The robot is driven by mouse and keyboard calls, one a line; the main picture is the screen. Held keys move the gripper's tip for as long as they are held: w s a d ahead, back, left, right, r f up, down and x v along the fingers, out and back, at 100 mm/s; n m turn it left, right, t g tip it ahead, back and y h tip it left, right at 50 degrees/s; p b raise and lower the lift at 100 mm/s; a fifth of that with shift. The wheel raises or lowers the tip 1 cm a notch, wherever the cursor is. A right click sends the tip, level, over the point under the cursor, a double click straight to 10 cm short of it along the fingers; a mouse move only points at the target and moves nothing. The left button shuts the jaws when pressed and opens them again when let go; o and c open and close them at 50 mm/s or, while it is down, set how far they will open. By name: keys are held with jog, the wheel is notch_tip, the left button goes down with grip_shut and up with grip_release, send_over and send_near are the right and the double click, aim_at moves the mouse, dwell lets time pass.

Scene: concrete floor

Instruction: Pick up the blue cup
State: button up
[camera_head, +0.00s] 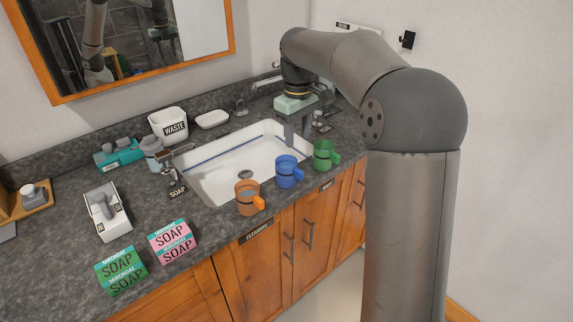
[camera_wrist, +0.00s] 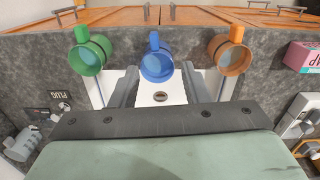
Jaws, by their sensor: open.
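The blue cup (camera_head: 289,172) stands upright on the front rim of the counter, between the orange cup (camera_head: 248,197) and the green cup (camera_head: 325,155). In the wrist view the blue cup (camera_wrist: 157,62) is at the upper middle, its handle pointing to the top of the picture. My gripper (camera_head: 297,140) is above the right part of the sink, behind the cups. In the wrist view my gripper (camera_wrist: 157,88) shows its two grey fingers spread apart, one on each side below the blue cup. It is open and empty, apart from the cup.
The white sink basin (camera_head: 212,178) lies behind the cups, with a faucet (camera_head: 178,153) at its left. A pink soap box (camera_head: 172,241) and a green soap box (camera_head: 121,270) stand at the counter's front left. A white waste bin (camera_head: 168,124) is at the back.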

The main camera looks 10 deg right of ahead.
jog(key=w, duration=0.1)
send_over(295, 179)
jog(key=f, duration=0.7)
jog(key=f+p, duration=0.1)
jog(key=f, duration=0.3)
jog(key=shift+s+f, duration=0.2)
jog(key=shift+s, duration=0.2)
jog(key=shift+w+f+p, duration=0.1)
jog(key=shift+f+p, duration=0.5)
jog(key=shift+f, duration=2.25)
grip_shut()
